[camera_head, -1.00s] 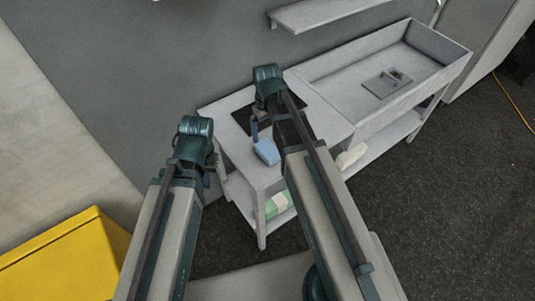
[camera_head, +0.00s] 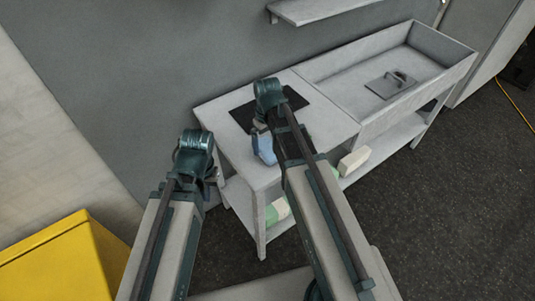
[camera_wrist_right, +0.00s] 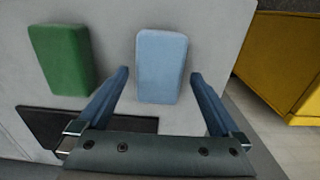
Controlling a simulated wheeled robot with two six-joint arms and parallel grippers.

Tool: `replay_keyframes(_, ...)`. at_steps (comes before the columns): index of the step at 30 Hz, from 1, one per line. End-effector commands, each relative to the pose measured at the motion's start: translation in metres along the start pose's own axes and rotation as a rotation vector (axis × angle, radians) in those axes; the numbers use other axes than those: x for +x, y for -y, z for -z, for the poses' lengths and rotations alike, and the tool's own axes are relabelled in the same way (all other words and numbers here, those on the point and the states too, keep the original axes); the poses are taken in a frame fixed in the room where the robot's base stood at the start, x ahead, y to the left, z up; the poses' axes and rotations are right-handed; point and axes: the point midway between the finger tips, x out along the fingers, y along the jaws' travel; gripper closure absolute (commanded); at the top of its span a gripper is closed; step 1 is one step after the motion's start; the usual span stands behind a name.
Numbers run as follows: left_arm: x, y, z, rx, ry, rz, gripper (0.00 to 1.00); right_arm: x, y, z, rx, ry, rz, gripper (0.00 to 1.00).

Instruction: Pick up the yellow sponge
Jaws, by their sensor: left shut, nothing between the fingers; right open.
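No clearly yellow sponge shows in either view. A light blue sponge-like block (camera_head: 265,150) lies on the grey table; in the right wrist view it (camera_wrist_right: 161,66) sits between and ahead of the fingers of my right gripper (camera_wrist_right: 160,76). That gripper is open, with nothing held. A green block (camera_wrist_right: 62,60) lies left of the blue one in the wrist view; my right arm seems to hide it in the head view. My left gripper (camera_head: 211,178) is shut and empty, left of the table, mostly hidden by its wrist.
A black mat (camera_head: 243,116) lies on the table. A sink basin (camera_head: 420,63) with a grey handled plate (camera_head: 388,88) adjoins at right. The lower shelf holds a cream block (camera_head: 353,161) and a green-and-white item (camera_head: 277,210). A yellow box (camera_head: 70,262) stands at lower left.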

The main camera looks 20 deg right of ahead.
Motion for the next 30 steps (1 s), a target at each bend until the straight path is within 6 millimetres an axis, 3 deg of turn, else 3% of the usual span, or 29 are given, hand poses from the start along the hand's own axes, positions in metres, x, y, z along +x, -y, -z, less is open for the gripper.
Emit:
replay_keyframes(1, 0.014, -0.001, 0.001, 0.0, 0.0, 0.0, 1.0, 0.014, -0.001, 0.001, 0.0, 0.0, 0.0, 0.0)
replay_keyframes(6, 0.03, -0.003, 0.002, 0.0, 0.0, 0.0, 1.0, 0.03, -0.001, 0.001, 0.0, 0.0, 0.0, 0.0)
replay_keyframes(14, 0.029, -0.003, 0.002, 0.0, 0.0, 0.0, 1.0, 0.029, -0.001, 0.0, 0.0, 0.0, 0.0, 0.0)
replay_keyframes(17, 0.029, -0.003, 0.002, 0.0, 0.0, 0.0, 1.0, 0.029, -0.001, 0.0, 0.0, 0.0, 0.0, 0.14)
replay_keyframes(27, 0.029, -0.003, 0.002, 0.0, 0.0, 0.0, 1.0, 0.029, -0.001, 0.001, 0.0, 0.0, 0.0, 0.76)
replay_keyframes(30, 0.029, -0.003, 0.002, 0.0, 0.0, 0.0, 1.0, 0.029, -0.001, 0.0, 0.0, 0.0, 0.0, 0.85)
